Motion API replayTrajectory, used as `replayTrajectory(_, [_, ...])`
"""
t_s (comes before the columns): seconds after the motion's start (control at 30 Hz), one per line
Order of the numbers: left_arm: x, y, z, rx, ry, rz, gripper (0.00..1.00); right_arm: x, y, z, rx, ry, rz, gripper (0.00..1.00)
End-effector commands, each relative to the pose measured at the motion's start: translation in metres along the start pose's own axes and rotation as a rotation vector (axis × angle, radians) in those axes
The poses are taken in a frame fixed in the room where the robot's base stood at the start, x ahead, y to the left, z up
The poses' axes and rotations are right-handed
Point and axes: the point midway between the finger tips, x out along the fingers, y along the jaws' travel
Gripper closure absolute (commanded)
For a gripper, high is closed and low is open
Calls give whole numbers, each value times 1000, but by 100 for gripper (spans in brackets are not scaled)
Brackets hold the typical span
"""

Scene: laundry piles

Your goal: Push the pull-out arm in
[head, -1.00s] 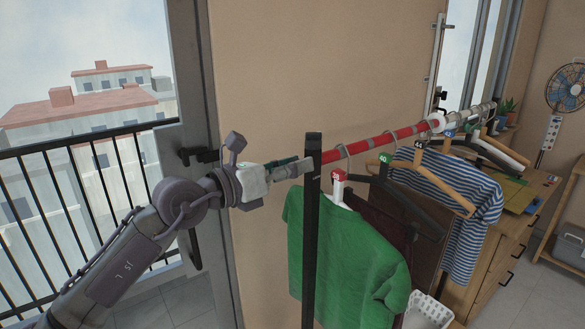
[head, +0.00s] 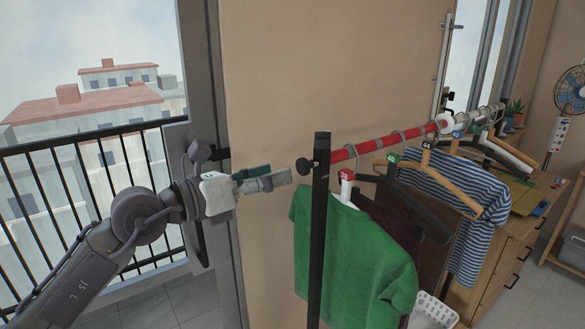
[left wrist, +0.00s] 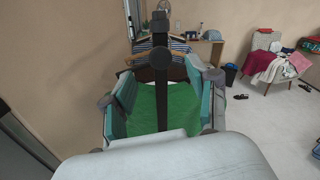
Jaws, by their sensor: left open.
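The rack's rail has a red section (head: 380,145) running back to the right from a black upright post (head: 318,240). A round black knob (head: 305,167) sits on the near side of the post, close against it. The knob also shows in the left wrist view (left wrist: 160,58). I cannot tell for sure which part is the pull-out arm. My left gripper (head: 276,176) is open and empty, left of the knob and apart from it. In the left wrist view its teal-padded fingers frame the post and a green shirt beyond. My right gripper is out of view.
A green shirt (head: 350,250), a striped shirt (head: 465,200) and other garments hang on the rail. A white basket (head: 432,310) is below. A wooden dresser (head: 500,250) stands right, a balcony railing (head: 90,190) left. In the left wrist view, a chair with clothes (left wrist: 275,65) stands right.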

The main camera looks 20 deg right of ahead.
Motion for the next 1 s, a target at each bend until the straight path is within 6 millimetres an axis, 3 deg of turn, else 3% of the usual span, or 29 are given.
replayTrajectory(0.1, [-24, 1, 0, 1, 0, 2, 41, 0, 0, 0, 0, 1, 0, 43])
replayTrajectory(0.3, [-46, 0, 0, -1, 1, 1, 41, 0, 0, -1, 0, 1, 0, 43])
replayTrajectory(0.73, [-50, 3, -2, -22, -5, -1, 41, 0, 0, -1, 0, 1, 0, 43])
replayTrajectory(0.87, [-50, 37, -24, -239, -65, 2, 41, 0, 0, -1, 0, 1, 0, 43])
replayTrajectory(1.0, [-61, 110, -79, -669, -215, 46, 41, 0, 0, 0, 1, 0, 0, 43])
